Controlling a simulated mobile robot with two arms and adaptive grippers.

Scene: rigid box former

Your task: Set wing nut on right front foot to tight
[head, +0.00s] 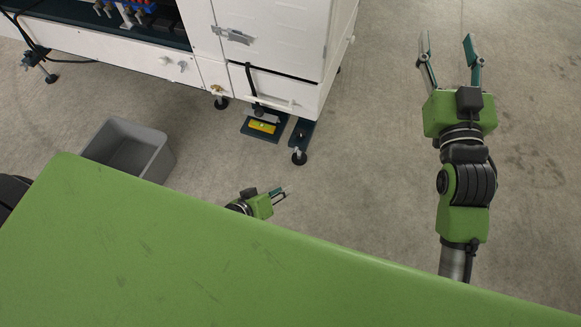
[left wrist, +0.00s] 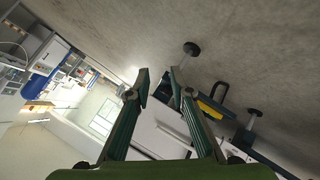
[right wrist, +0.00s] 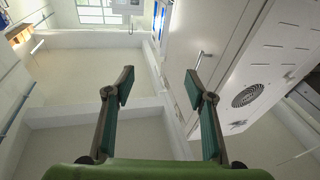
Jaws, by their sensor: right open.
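The white machine (head: 265,45) stands on feet. The foot at its near right corner (head: 299,157) has a dark round pad below a dark blue bracket; a foot also shows in the left wrist view (left wrist: 192,48). I cannot make out a wing nut or its setting. My left gripper (head: 283,193) is low, in front of the machine and apart from the foot, partly behind the green surface's edge. Its fingers stand apart and empty in the left wrist view (left wrist: 158,82). My right gripper (head: 449,52) is wide open and empty, right of the machine.
A grey bin (head: 130,148) stands on the floor at left. Another foot (head: 221,102) stands further left. Floor between machine and right arm is clear.

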